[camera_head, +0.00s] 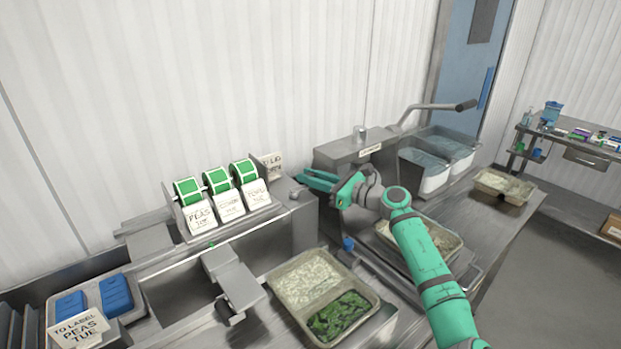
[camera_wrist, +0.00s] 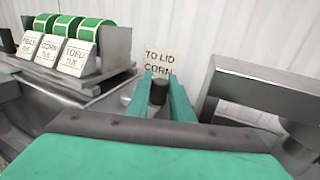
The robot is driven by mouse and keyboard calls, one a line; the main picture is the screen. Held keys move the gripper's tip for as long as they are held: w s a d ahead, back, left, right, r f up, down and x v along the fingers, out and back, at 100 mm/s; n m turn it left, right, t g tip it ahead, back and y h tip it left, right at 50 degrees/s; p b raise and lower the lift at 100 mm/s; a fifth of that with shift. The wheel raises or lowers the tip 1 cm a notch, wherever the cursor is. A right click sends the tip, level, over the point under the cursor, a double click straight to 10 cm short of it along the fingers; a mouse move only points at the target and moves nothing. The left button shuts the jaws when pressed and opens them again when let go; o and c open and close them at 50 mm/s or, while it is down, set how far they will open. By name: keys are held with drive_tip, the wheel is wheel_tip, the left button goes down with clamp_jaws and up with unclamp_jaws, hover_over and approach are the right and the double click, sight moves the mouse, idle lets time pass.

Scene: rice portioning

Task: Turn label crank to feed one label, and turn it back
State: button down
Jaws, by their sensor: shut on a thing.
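The label crank's dark knob (camera_wrist: 159,93) stands between my gripper's two green fingers in the wrist view. My gripper (camera_head: 303,178) is shut on it at the right end of the label dispenser (camera_head: 268,217). In the head view my fingers hide most of the crank. Three green label rolls sit in a row on the dispenser: the left roll (camera_head: 188,191), the middle roll (camera_head: 218,181) and the right roll (camera_head: 244,172). Cards for peas, corn and tofu hang in front of them. I cannot tell whether a label is fed out.
A "TO LID CORN" card (camera_wrist: 161,61) stands behind the knob. A grey machine with a long lever (camera_head: 440,106) is to the right. A tray of rice and greens (camera_head: 377,303) sits in front. Blue blocks (camera_head: 116,294) lie at the left.

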drive_tip(key=shift+a+r, duration=0.1)
drive_tip(key=c, duration=1.6)
unclamp_jaws()
drive_tip(key=shift+o, duration=0.2)
drive_tip(key=shift+s, duration=0.1)
